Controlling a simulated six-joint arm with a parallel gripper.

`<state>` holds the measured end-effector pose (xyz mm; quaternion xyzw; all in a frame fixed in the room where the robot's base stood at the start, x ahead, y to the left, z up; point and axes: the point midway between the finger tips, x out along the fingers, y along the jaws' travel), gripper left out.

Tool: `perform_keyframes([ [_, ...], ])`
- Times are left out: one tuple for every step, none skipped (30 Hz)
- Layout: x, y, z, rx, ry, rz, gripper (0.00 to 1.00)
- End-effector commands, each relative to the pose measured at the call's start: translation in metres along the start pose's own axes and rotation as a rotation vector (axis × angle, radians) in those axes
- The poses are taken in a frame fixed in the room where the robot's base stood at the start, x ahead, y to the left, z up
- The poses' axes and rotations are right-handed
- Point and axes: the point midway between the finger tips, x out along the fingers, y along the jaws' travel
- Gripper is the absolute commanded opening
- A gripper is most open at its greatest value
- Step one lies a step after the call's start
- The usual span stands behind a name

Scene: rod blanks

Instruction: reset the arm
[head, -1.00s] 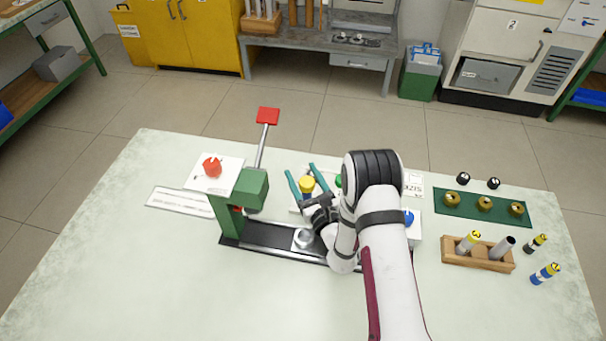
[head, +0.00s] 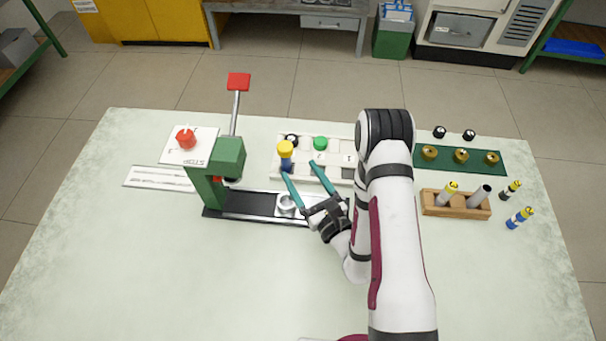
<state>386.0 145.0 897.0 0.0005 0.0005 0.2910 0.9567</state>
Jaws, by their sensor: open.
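My gripper (head: 298,169) is open, with its two teal fingers spread and pointing away over the black rail. Nothing shows between the fingertips. A yellow-capped piece with a dark blue body (head: 286,153) stands in the white tray (head: 333,173), close to the left fingertip; I cannot tell whether they touch. A silver round holder (head: 286,204) sits on the black rail (head: 252,205), just left of my gripper's body. My arm hides the right part of the tray and the rail's right end.
A green press (head: 228,157) with a red-topped lever (head: 238,82) stands left. A red knob (head: 186,138) is on a white plate. At right are a green mat (head: 432,164) with brass rings and a wooden rack (head: 431,203) holding rods. The front left table is clear.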

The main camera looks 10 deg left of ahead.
Motion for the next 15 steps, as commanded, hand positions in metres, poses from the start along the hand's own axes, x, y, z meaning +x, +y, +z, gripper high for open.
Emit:
perform_keyframes([
  [-0.0015,0.0,-0.0001,0.001,0.0,0.0,0.74],
  [-0.002,0.0,0.0,0.0,0.0,0.0,0.74],
  [-0.0022,-0.0001,0.0,-0.001,0.0,0.0,0.74],
  [-0.0022,-0.0001,0.0001,-0.001,0.0,0.0,0.74],
  [-0.0022,0.0,0.0001,-0.001,0.0,0.0,0.74],
  [-0.0021,0.0,0.0001,-0.001,0.0,0.0,0.74],
  [-0.002,0.0,0.0001,-0.001,0.0,0.0,0.74],
  [-0.002,0.0,0.0001,-0.001,0.0,0.0,0.74],
  [-0.0019,0.0001,0.0001,-0.001,0.0,0.0,0.74],
  [-0.0019,0.0001,0.0001,-0.001,0.0,0.0,0.74],
  [-0.0019,0.0001,0.0001,-0.001,0.0,0.0,0.74],
  [-0.0018,0.0001,0.0001,-0.001,0.0,0.001,0.74],
  [-0.0018,0.0001,0.0002,-0.001,0.0,0.001,0.74],
  [-0.0011,0.0003,0.0013,0.0,-0.003,0.003,0.74],
  [0.0021,0.001,0.006,0.005,-0.014,0.016,0.74],
])
